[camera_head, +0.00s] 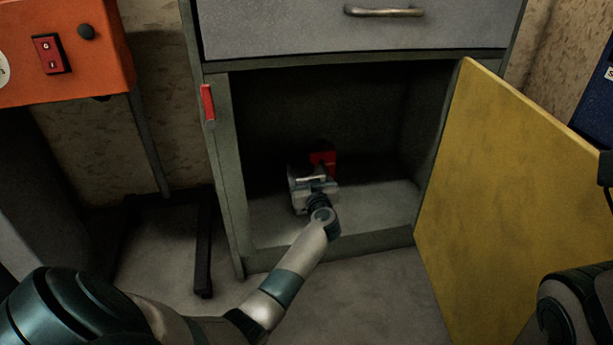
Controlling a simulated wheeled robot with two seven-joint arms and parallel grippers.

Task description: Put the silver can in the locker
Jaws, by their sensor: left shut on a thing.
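The locker (222,150) is a grey cabinet with its lower compartment open and its yellow door (500,190) swung out to the right. My left arm reaches into this compartment. My left gripper (314,182) is low inside, just above the compartment floor, pointing to the back. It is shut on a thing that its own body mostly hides. A red block-like thing (323,160) shows just beyond the gripper; I cannot tell whether it is held. I cannot make out the silver can clearly. My right gripper is not in view.
A closed grey drawer (350,28) with a metal handle is above the opening. An orange box (62,50) with a red switch stands on a dark-legged stand at left. A dark blue thing (597,100) is at the right edge. The compartment floor beside the gripper looks clear.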

